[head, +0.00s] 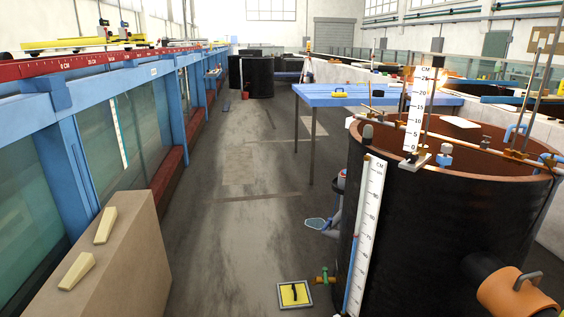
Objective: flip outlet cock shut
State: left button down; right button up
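A small fitting (324,276) with an orange body and a green part sticks out low from the left side of the big black round tank (420,215). It looks like the outlet cock, but it is too small to tell how its lever is set. A larger orange pipe end (515,293) with a grey handle (527,280) sticks out of the tank at the lower right. Neither of my grippers shows in the head view.
A yellow square plate (295,294) lies on the floor beside the fitting. A beige block (118,255) with two wedges stands at the lower left by the blue-framed glass flume (75,165). A blue table (375,96) stands behind the tank.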

aim_at(328, 224)
jog(key=i+z, duration=0.3)
jog(key=i, duration=0.15)
jog(key=i+z, duration=0.3)
jog(key=i, duration=0.15)
jog(key=i+j+z, duration=0.1)
jog(key=i+z, duration=0.2)
jog(key=i, duration=0.15)
jog(key=i+j+z, duration=0.3)
jog(key=i, duration=0.15)
jog(key=i+j+z, duration=0.3)
jog(key=i, duration=0.1)
